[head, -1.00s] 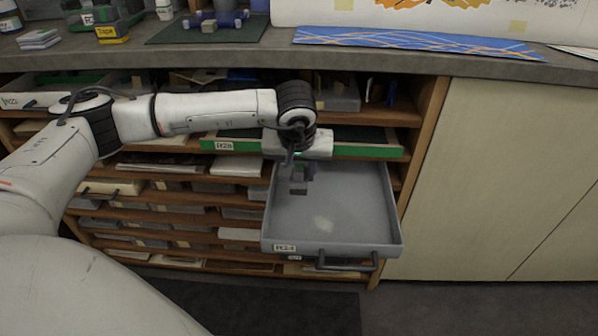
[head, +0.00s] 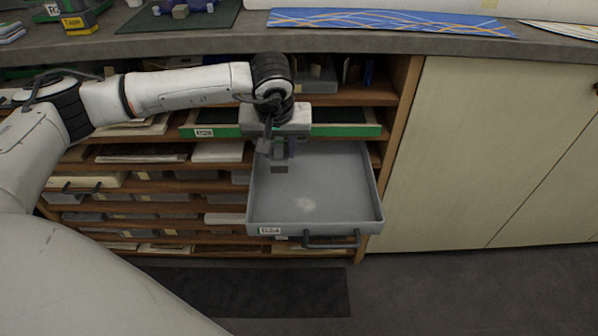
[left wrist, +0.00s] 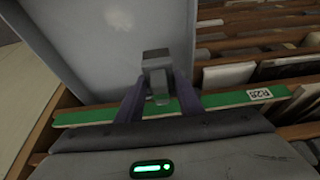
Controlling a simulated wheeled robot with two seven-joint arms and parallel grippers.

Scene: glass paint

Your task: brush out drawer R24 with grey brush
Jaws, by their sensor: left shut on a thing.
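Drawer R24 (head: 345,190) is a grey tray pulled out of the cabinet, with a label at its front left and a dark handle. A pale dusty patch (head: 305,205) lies on its floor towards the front; it also shows in the left wrist view (left wrist: 91,20). My left gripper (head: 281,149) is over the back left of the drawer, shut on the small grey brush (head: 279,167). In the left wrist view the brush (left wrist: 156,68) sits between the two fingers (left wrist: 158,92). I cannot tell whether it touches the drawer floor. My right gripper is out of view.
A green-fronted drawer (head: 345,130) sits just above and behind the open one. Shelves with papers and boxes (head: 150,152) lie to the left. The worktop (head: 200,42) overhangs above. A closed pale cabinet (head: 480,150) stands to the right.

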